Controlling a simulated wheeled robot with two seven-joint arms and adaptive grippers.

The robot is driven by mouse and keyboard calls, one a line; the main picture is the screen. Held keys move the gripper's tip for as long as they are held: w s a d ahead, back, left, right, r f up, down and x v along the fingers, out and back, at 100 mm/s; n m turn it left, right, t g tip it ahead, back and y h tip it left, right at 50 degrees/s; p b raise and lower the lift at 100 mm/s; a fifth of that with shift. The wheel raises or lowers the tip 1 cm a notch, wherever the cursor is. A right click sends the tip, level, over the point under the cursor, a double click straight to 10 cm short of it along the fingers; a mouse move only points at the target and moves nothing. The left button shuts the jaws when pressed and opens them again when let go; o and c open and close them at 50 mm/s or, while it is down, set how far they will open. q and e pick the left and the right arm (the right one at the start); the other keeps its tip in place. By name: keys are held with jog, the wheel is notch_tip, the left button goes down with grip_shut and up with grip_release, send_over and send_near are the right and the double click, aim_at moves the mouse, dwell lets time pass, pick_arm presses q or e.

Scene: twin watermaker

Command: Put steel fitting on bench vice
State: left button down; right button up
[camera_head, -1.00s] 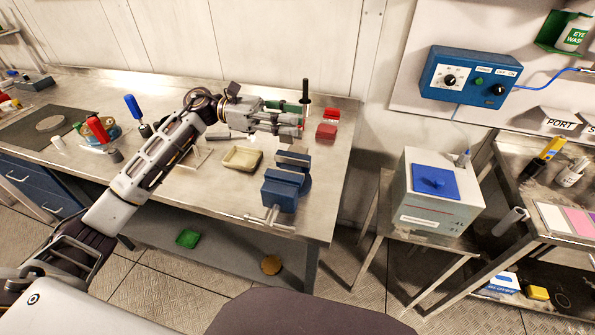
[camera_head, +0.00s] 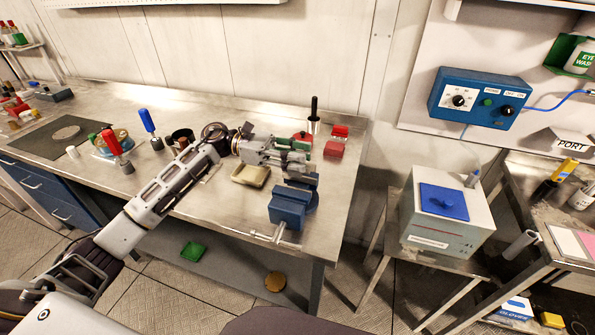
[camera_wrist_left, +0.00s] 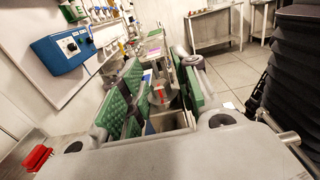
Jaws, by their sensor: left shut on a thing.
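The blue bench vice (camera_head: 287,208) stands at the right front of the steel workbench, its handle towards me. My left gripper (camera_head: 308,158) is just behind and above the vice jaws, overlapping their far part in the head view. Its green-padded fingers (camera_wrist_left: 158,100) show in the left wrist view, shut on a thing. The held thing is too small and covered to make out, so I cannot confirm it is the steel fitting. Whether it touches the vice cannot be told. My right gripper is not in view.
A shallow beige tray (camera_head: 250,176) lies left of the vice. A red block (camera_head: 333,149) and a black upright handle (camera_head: 314,112) are behind the gripper. A white box with a blue lid (camera_head: 444,201) stands on a separate stand to the right.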

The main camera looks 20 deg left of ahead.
pick_arm(q)
jog(key=shift+f, duration=2.55)
jog(key=c, duration=1.1)
grip_release()
jog(key=shift+c, duration=0.2)
jog(key=shift+o, duration=0.3)
jog(key=shift+a, duration=1.3)
jog(key=a+b, duration=0.2)
jog(key=a, duration=0.7)
jog(key=shift+a, duration=0.2)
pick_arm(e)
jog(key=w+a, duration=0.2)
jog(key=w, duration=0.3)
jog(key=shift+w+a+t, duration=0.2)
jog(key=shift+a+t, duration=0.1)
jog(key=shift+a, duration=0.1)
